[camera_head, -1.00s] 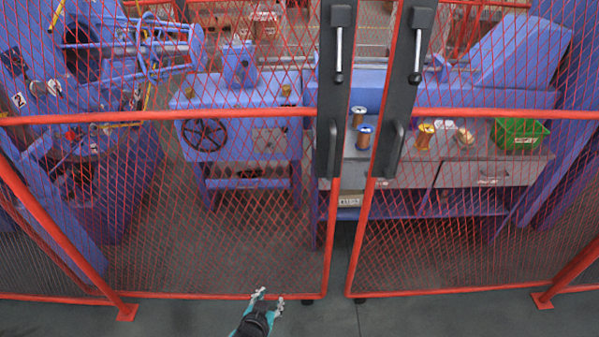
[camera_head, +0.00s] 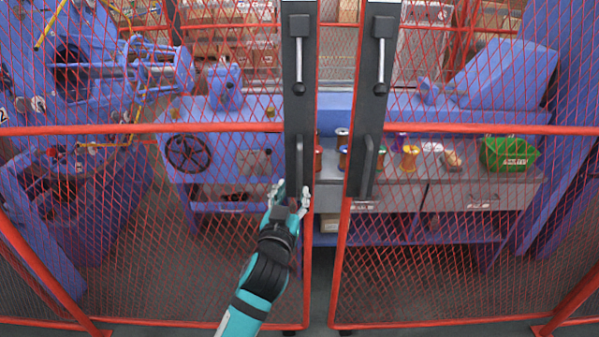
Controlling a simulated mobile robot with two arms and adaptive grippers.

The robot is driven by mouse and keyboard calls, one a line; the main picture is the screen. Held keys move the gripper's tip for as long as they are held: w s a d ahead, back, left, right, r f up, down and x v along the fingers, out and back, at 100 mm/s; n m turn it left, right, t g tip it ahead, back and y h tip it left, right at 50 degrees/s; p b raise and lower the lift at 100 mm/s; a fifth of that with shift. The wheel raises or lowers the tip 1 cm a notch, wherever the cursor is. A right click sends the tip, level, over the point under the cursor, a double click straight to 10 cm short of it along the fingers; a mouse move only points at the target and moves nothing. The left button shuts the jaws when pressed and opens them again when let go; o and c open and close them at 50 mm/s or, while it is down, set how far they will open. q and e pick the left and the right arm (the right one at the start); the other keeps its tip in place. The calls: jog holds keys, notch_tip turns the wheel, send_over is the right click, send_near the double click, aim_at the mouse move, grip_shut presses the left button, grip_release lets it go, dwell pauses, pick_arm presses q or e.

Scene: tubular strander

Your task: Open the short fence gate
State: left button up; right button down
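A red mesh fence gate fills the view, with a left leaf (camera_head: 225,128) and a right leaf (camera_head: 470,129). A narrow gap runs between their dark upright plates. The left plate (camera_head: 298,110) has a lever and a grip handle (camera_head: 300,165); the right plate (camera_head: 372,105) has a lever and a grip handle (camera_head: 368,167). My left gripper (camera_head: 291,193) is at the lower end of the left plate, just below its grip handle. Its fingers are spread apart. I cannot tell whether it touches the handle. My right gripper is not in view.
Behind the mesh stand blue machinery (camera_head: 215,140) and a bench with drawers (camera_head: 470,195). Red slanted braces stand at both lower sides. Grey floor shows along the bottom.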

aim_at(299, 175)
pick_arm(q)
jog(key=w, duration=0.2)
jog(key=w+d, duration=0.1)
jog(key=w, duration=0.5)
jog(key=shift+w+d, duration=0.2)
jog(key=shift+d, duration=0.1)
jog(key=shift+c, duration=0.5)
grip_shut()
jog(key=shift+w+f, duration=0.1)
jog(key=shift+f, duration=0.15)
